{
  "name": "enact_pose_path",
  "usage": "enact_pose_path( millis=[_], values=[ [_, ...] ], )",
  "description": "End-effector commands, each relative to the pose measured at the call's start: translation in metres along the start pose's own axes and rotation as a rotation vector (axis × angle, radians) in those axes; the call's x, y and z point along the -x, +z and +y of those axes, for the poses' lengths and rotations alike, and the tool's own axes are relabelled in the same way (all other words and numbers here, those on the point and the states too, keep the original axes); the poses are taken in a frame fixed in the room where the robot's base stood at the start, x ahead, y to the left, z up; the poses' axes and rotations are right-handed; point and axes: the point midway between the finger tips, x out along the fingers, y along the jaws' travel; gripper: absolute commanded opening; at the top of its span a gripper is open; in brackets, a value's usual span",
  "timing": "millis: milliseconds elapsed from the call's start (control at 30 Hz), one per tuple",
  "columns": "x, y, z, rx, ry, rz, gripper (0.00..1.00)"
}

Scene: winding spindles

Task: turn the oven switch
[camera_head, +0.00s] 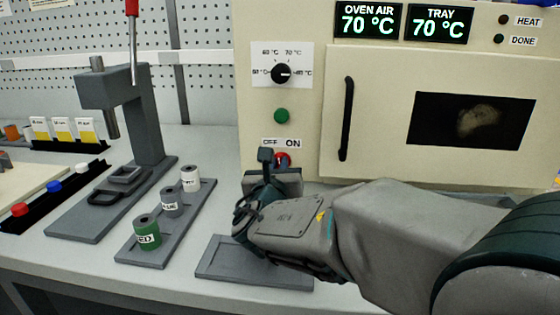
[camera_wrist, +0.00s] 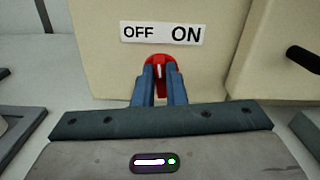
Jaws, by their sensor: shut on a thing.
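The oven switch is a red knob (camera_head: 283,159) on the cream oven front, under the OFF/ON label (camera_head: 281,143). It also shows in the wrist view (camera_wrist: 158,60), with a white mark that stands about upright, between the words OFF and ON. My gripper (camera_head: 272,161) is at the knob. In the wrist view its two blue fingers (camera_wrist: 160,80) are shut on the knob from left and right and cover its sides. The oven air display (camera_head: 367,22) and the tray display (camera_head: 438,23) both read 70 °C.
A black dial (camera_head: 281,73) and a green button (camera_head: 281,116) sit above the switch. The oven door's black handle (camera_head: 346,105) stands out to the right. A rack (camera_head: 165,235) with three labelled spools and a grey press (camera_head: 145,130) stand left. An empty grey tray (camera_head: 225,262) lies below my gripper.

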Motion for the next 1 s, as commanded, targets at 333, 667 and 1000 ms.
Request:
enact_pose_path(
  millis=[333,667,1000],
  values=[
    [0.0,0.0016,0.0026,0.291,0.0,0.001,0.0],
    [0.0,0.0002,0.0039,0.452,0.0,0.0,0.0],
    [0.0,-0.0009,0.0046,0.498,0.0,-0.001,0.0]
  ],
)
